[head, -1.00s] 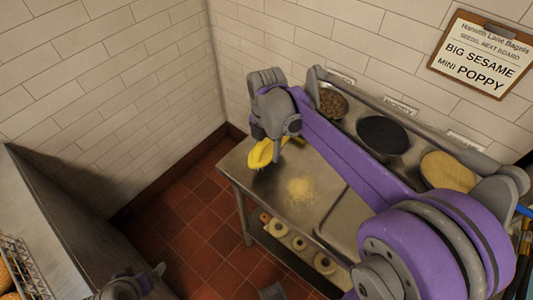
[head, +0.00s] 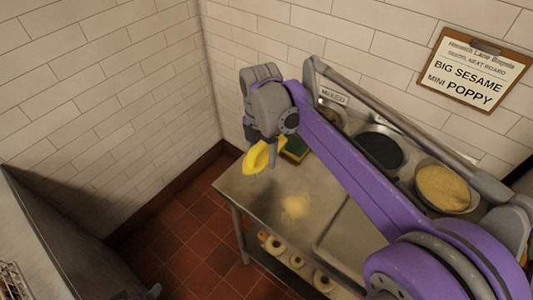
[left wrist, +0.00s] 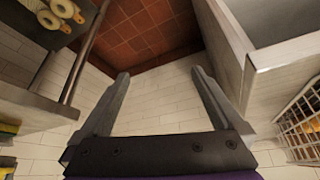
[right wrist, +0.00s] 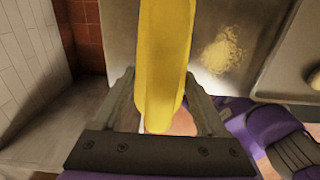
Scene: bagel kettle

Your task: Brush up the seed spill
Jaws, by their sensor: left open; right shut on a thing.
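The seed spill is a pale yellow patch (head: 296,206) on the steel counter (head: 250,190), and it also shows in the right wrist view (right wrist: 224,52). My right gripper (head: 263,140) is shut on a long yellow tool (head: 258,158); no bristles show, so I cannot tell its kind. The tool (right wrist: 165,60) fills the middle of the right wrist view, to the left of the spill and apart from it. It appears held above the counter's far-left end. My left gripper (left wrist: 160,73) is open and empty, low over the floor away from the counter.
Seed bowls stand along the back, a dark one (head: 381,148) and a tan one (head: 443,187). A green-and-yellow item (head: 296,149) lies behind the tool. A tray (head: 350,235) borders the spill's right side.

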